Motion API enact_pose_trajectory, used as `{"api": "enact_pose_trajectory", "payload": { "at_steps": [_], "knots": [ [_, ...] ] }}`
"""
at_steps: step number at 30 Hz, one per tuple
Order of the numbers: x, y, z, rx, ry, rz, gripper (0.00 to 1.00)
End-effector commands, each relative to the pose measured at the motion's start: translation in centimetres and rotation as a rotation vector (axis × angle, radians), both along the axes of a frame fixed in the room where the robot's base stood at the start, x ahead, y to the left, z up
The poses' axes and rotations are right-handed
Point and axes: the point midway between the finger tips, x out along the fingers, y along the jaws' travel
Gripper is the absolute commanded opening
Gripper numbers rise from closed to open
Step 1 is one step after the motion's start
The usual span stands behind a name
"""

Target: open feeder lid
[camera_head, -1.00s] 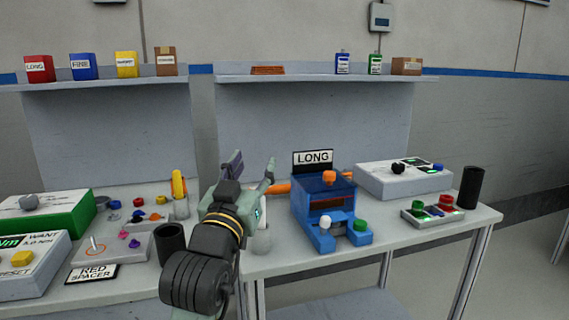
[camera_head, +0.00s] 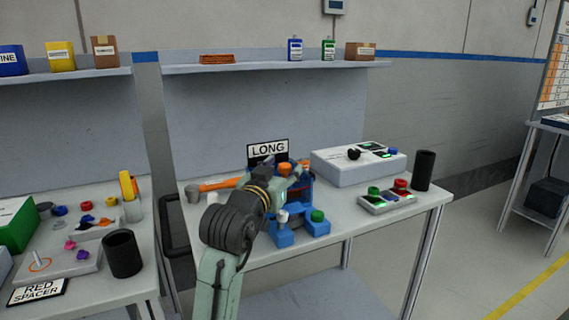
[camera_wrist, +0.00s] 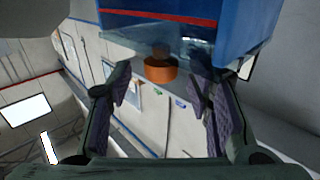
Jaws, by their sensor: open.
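The blue feeder (camera_head: 303,196) stands on the right-hand bench in front of the LONG sign (camera_head: 268,151). My arm hides part of it. Its orange lid knob (camera_head: 284,168) shows beside my gripper (camera_head: 281,172). In the wrist view the feeder body (camera_wrist: 225,28) fills the top, with a see-through bluish lid (camera_wrist: 120,37). The orange knob (camera_wrist: 160,70) there lies between the two open fingers of my gripper (camera_wrist: 161,88), with a gap visible on each side. The lid looks shut. I cannot tell whether a finger touches anything.
A white control box (camera_head: 345,168), a small button box (camera_head: 387,200) and a black cylinder (camera_head: 424,170) stand right of the feeder. An orange-handled tool (camera_head: 220,184) lies to its left. Another black cup (camera_head: 123,254) stands on the left bench.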

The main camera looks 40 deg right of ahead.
Motion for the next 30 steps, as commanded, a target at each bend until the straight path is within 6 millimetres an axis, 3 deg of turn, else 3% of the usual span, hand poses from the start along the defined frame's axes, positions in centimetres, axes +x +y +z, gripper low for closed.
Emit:
{"api": "enact_pose_trajectory", "payload": {
  "at_steps": [6,15,30],
  "knots": [
    [1.1,-1.6,0.0,-0.001,0.001,0.002,0.46],
    [1.2,-1.8,0.0,-0.001,-0.001,0.002,0.46],
    [1.2,-1.7,0.0,-0.001,0.0,0.002,0.13]
  ]
}}
